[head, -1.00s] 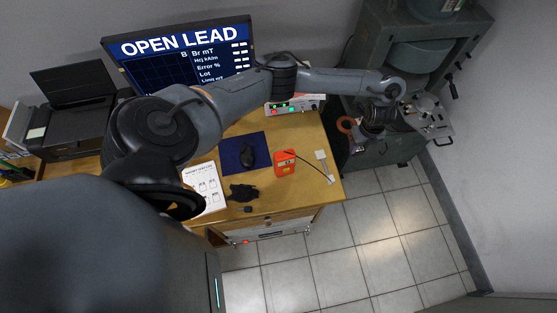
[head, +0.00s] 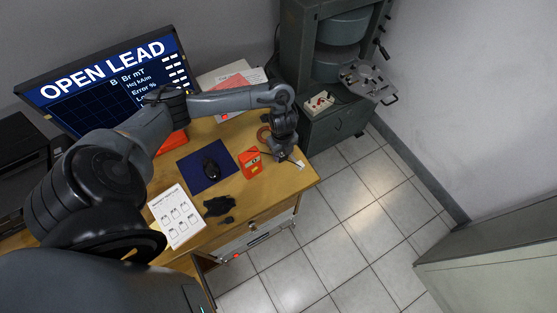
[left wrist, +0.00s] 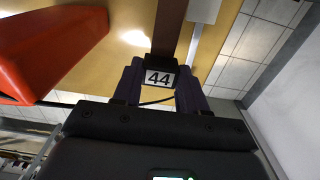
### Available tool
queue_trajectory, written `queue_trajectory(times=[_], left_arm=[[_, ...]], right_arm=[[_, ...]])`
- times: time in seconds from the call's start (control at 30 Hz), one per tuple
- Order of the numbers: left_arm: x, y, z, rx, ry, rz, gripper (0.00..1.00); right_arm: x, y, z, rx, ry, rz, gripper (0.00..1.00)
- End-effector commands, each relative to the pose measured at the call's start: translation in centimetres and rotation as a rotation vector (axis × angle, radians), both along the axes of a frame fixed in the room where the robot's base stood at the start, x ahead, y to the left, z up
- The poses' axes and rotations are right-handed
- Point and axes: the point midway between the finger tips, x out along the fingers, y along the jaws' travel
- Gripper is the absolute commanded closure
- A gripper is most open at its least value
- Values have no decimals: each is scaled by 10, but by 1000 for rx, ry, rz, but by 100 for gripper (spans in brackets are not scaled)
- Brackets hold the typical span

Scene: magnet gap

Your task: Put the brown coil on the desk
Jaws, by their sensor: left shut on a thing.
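The brown coil (head: 264,138), a reddish-brown ring, is at my left gripper (head: 280,158), over the right end of the wooden desk (head: 285,187). In the left wrist view my left gripper (left wrist: 160,88) is shut on the coil, which shows edge-on as a dark brown band (left wrist: 169,30) with a white tag (left wrist: 160,78) reading 44. The desk top (left wrist: 125,45) lies beyond it. I cannot tell whether the coil touches the desk. My right gripper is not in view.
An orange meter (head: 250,163) stands close left of the gripper. A green machine (head: 337,118) stands behind right. The desk's right front corner is clear.

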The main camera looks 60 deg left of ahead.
Motion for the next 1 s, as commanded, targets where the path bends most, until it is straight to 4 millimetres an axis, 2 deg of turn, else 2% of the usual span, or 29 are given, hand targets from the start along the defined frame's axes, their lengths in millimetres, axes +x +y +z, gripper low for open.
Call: queue_trajectory(times=[0.1, 0.33, 0.6, 1.0], left_arm=[[-10, 2, -5, 1, 0, 1, 89], [-12, 2, -12, -1, -1, 2, 89], [-12, 1, -44, -2, 0, 2, 89], [-12, 2, -49, 0, -1, 1, 89]], right_arm=[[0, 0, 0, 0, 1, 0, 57], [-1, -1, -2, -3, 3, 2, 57], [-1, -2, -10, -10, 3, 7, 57], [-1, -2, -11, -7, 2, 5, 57]])
